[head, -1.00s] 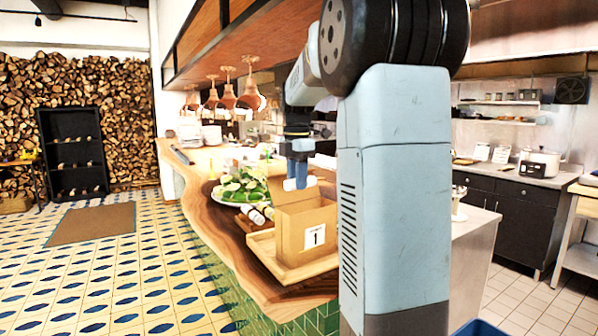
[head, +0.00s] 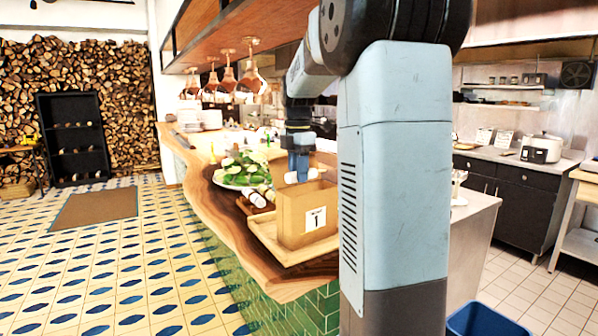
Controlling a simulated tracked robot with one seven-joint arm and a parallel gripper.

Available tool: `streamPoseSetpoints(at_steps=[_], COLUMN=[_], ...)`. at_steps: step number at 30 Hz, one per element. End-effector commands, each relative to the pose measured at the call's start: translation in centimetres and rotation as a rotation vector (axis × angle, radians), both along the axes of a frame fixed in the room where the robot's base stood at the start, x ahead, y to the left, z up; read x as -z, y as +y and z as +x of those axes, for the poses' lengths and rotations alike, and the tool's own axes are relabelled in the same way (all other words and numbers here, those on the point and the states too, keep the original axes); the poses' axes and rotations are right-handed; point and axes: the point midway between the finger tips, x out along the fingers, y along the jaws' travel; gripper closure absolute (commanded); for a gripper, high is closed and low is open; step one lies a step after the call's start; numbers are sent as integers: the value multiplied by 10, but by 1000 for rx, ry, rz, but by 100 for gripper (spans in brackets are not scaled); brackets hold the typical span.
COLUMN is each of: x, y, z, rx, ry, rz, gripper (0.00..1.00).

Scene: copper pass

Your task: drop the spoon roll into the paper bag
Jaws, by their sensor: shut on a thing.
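The brown paper bag (head: 292,222), with a white label marked 1, stands upright on a wooden tray (head: 267,236) on the counter. My gripper (head: 300,170) is above the bag's top, fingers pointing down. It is shut on a white roll, the spoon roll (head: 291,178), which lies crosswise between the blue fingers. The roll appears at about the height of the bag's upper edge or just over it; I cannot tell the exact gap. The bag's inside is hidden.
More white rolls (head: 257,199) lie left of the bag, near a plate of greens (head: 241,168). Copper lamps (head: 248,82) hang over the wooden counter (head: 212,200). A blue bin (head: 485,322) stands on the floor at lower right.

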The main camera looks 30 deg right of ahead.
Motion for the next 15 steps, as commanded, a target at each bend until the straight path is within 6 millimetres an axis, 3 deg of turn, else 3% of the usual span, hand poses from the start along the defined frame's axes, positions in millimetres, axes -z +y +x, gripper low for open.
streamPoseSetpoints(at_steps=[9, 15], x=[0, 0], y=[0, 0], z=[0, 0], rx=[0, 1], ry=[0, 0], rz=[0, 0], gripper=[43, 42])
